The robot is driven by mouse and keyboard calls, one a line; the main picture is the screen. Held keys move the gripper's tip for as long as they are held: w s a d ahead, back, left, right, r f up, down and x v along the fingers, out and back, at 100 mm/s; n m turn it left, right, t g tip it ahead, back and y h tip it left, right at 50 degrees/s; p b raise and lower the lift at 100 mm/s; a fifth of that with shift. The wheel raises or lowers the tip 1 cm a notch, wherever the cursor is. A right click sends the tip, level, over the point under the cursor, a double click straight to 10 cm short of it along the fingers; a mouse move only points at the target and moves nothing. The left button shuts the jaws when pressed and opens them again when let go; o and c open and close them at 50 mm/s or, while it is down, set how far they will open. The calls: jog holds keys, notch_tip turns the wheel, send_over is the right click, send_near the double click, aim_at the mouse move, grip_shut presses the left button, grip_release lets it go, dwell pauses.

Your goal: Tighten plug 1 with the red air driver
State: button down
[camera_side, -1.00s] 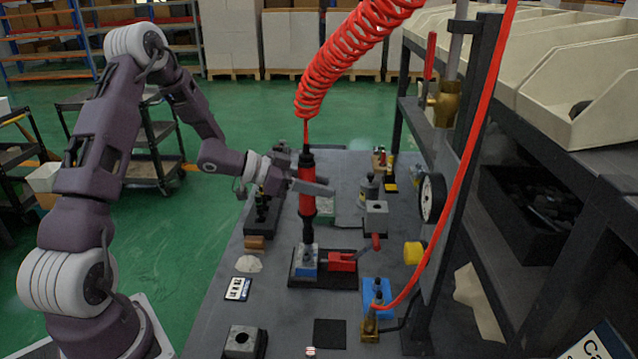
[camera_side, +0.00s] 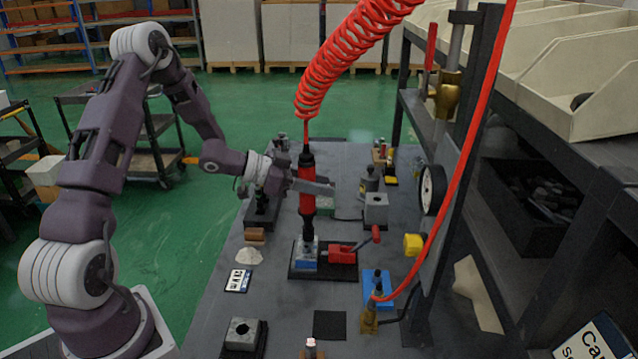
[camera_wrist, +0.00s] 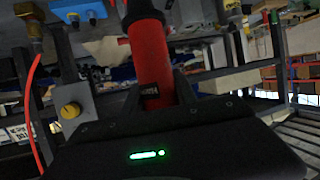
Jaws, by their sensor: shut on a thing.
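The red air driver (camera_side: 307,200) stands upright over the middle of the bench, hanging from the coiled red hose above it. My gripper (camera_side: 312,187) is shut around the driver's red body from the left. In the wrist view the red driver body (camera_wrist: 148,52) rises between the fingers of my gripper (camera_wrist: 155,95). The driver's black lower end reaches down to a blue and grey block (camera_side: 305,254) on a black base plate, beside a red clamp (camera_side: 342,254). The plug is hidden under the driver's tip, and I cannot tell whether the tip touches it.
A coiled red hose (camera_side: 340,65) hangs above. A gauge (camera_side: 431,190), a yellow knob (camera_side: 413,244) and a brass valve (camera_side: 444,98) are on the right. A blue block (camera_side: 377,285) and a grey block (camera_side: 243,334) stand in front. A rack with cream bins (camera_side: 577,90) lines the right side.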

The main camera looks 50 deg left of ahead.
jog(key=shift+f, duration=0.3)
dwell(1.6)
